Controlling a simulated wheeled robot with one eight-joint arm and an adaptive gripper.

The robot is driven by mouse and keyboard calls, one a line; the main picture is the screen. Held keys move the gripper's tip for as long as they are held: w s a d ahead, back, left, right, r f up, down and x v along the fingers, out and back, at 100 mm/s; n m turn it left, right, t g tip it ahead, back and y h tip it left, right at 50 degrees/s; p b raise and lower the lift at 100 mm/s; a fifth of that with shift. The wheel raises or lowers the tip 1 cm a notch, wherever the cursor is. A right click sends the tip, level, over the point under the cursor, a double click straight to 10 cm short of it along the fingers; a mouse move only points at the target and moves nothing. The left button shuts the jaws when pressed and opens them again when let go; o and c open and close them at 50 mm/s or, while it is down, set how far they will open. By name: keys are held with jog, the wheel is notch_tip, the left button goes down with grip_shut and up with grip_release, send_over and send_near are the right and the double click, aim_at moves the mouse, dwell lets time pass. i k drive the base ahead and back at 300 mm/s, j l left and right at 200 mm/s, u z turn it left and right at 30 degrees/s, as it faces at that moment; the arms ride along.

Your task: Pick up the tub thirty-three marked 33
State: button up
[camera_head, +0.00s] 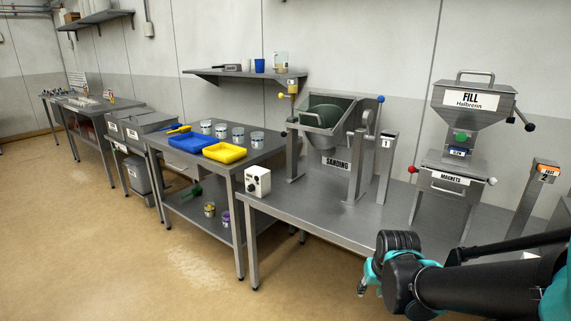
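Several small tubs with pale labels stand in a row on the middle steel table: a far-left tub (206,127), a second tub (221,130), a third tub (238,135) and a near-right tub (257,142). Two more tubs, one with yellow contents (209,209) and one with purple (225,217), are on the lower shelf. The marks are too small to read, so I cannot tell which is 33. My gripper (368,276), black and teal, is at the lower right, in front of the sanding table and far from the tubs. Its fingers are mostly hidden by the arm.
A blue tray (192,145) and a yellow tray (224,153) lie in front of the tubs. The sanding drum (323,115) and fill hopper (470,105) stand behind. The floor at left is clear.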

aim_at(238, 133)
jog(key=i+j, duration=0.15)
jog(key=j, duration=0.25)
jog(key=i+j, duration=0.2)
jog(key=j, duration=0.2)
jog(key=i+j, duration=0.15)
jog(key=j, duration=0.2)
jog(key=i+j, duration=0.15)
jog(key=j, duration=0.25)
jog(key=i+j, duration=0.2)
jog(key=j, duration=0.2)
jog(key=i+j, duration=0.15)
jog(key=j, duration=0.25)
